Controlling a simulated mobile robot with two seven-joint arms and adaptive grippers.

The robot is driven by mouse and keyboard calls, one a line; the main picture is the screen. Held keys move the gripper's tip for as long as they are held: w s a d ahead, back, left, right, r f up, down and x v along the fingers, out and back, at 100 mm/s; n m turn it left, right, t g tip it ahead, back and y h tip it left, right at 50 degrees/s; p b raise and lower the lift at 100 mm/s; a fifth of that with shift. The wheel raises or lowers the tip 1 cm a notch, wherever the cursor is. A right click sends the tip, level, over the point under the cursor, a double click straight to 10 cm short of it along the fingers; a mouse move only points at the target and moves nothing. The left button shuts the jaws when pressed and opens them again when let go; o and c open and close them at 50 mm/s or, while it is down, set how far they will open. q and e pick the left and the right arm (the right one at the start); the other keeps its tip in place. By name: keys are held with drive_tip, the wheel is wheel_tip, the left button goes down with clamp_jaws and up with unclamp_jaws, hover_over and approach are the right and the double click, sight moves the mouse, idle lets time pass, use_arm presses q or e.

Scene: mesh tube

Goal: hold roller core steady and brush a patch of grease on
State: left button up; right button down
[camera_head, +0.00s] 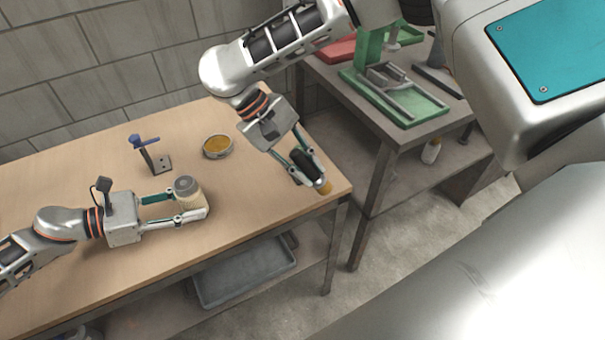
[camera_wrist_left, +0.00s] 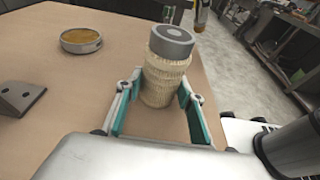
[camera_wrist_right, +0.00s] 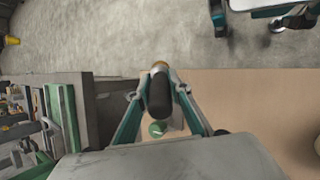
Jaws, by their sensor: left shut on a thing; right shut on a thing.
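The roller core (camera_head: 188,191) is a grey-ended cylinder with a pale, ribbed wrap, standing upright at the table's front. It also shows in the left wrist view (camera_wrist_left: 160,82). My left gripper (camera_head: 190,205) is shut on it, one finger on each side. My right gripper (camera_head: 308,172) is shut on the dark handle of a brush (camera_wrist_right: 160,95). The brush's yellowish tip (camera_head: 324,187) points down near the table's right end, apart from the core. A round tin of amber grease (camera_head: 217,146) sits on the table behind the core; it also shows in the left wrist view (camera_wrist_left: 81,40).
A metal bracket with a blue-topped post (camera_head: 153,153) stands left of the tin. The wooden table (camera_head: 90,165) is otherwise mostly clear. A grey tray (camera_head: 245,275) lies on the shelf below. A metal bench (camera_head: 365,105) with a green fixture stands to the right, across a gap.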

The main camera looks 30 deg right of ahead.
drive_tip(key=w+a+r+t+y, duration=0.3)
drive_tip(key=w+a+r+y, duration=0.15)
drive_tip(key=a+r, duration=0.6)
drive_tip(key=w+a+r+t+y, duration=0.4)
drive_tip(key=w+a+r, duration=0.2)
drive_tip(key=a+r, duration=0.5)
drive_tip(key=s+x, duration=0.1)
drive_tip(key=x, duration=0.5)
drive_tip(key=shift+s+d+f, duration=0.15)
drive_tip(key=shift+s+d, duration=0.15)
